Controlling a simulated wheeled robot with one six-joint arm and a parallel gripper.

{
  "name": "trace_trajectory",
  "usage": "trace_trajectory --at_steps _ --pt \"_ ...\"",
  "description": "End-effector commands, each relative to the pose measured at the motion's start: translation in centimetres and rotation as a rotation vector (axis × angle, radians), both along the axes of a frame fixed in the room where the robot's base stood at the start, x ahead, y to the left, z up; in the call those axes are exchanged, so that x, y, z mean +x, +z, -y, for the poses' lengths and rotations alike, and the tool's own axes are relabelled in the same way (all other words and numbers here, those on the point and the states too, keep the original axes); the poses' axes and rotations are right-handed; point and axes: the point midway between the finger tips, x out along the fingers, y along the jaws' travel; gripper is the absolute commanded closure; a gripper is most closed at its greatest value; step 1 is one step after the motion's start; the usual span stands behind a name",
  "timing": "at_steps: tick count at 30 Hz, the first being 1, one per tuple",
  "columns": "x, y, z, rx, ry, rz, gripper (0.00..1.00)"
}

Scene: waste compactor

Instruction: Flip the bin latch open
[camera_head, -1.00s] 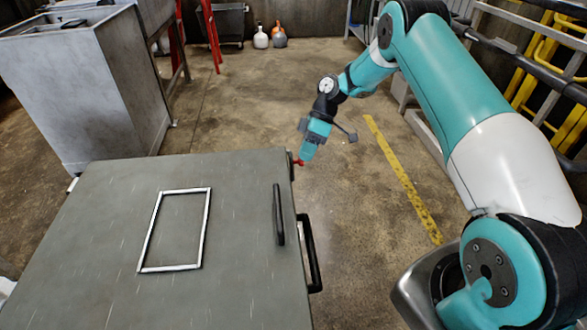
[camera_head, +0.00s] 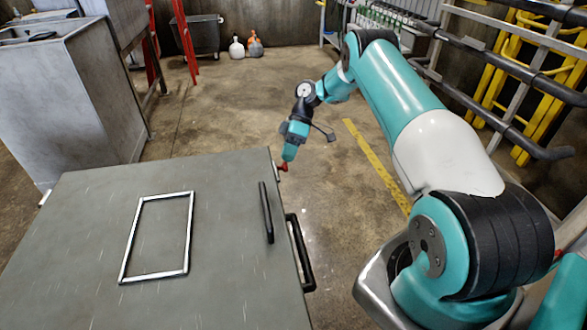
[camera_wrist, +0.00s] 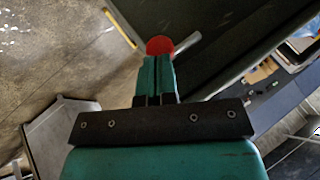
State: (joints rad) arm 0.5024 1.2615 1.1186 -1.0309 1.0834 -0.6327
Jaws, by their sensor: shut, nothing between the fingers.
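The bin (camera_head: 90,220) is a large grey-green box with a flat top, at the lower left of the head view. The latch's red knob (camera_head: 283,167) shows at the bin's far right corner. In the wrist view the red knob (camera_wrist: 159,45) is round, just beyond my fingertips, with a grey rod (camera_wrist: 187,42) to its right. My gripper (camera_head: 288,158) is at the knob, its teal fingers (camera_wrist: 157,62) closed together with nothing between them. The fingertips overlap the knob in the picture; I cannot tell whether they touch it.
A black handle (camera_head: 266,212) lies on the bin's top and another black handle (camera_head: 300,252) is on its right side. A grey metal cabinet (camera_head: 75,105) stands at the left. Open floor with a yellow stripe (camera_head: 375,165) lies to the right. Yellow railings (camera_head: 510,75) stand at the far right.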

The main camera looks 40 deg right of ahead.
Motion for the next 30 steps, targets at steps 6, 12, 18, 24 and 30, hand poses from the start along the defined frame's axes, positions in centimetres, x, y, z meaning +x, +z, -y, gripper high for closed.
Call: trace_trajectory --at_steps 6,12,18,24,30 --pt "0.0 -0.2 0.0 -0.001 0.000 0.001 1.00" --pt "0.1 -0.2 0.0 0.000 0.001 0.001 1.00" --pt "0.1 -0.2 -0.1 -0.001 0.001 0.000 1.00" --pt "0.2 0.8 -0.2 -0.001 0.002 0.003 1.00" --pt "0.2 5.0 -0.1 -0.001 0.002 0.005 1.00"
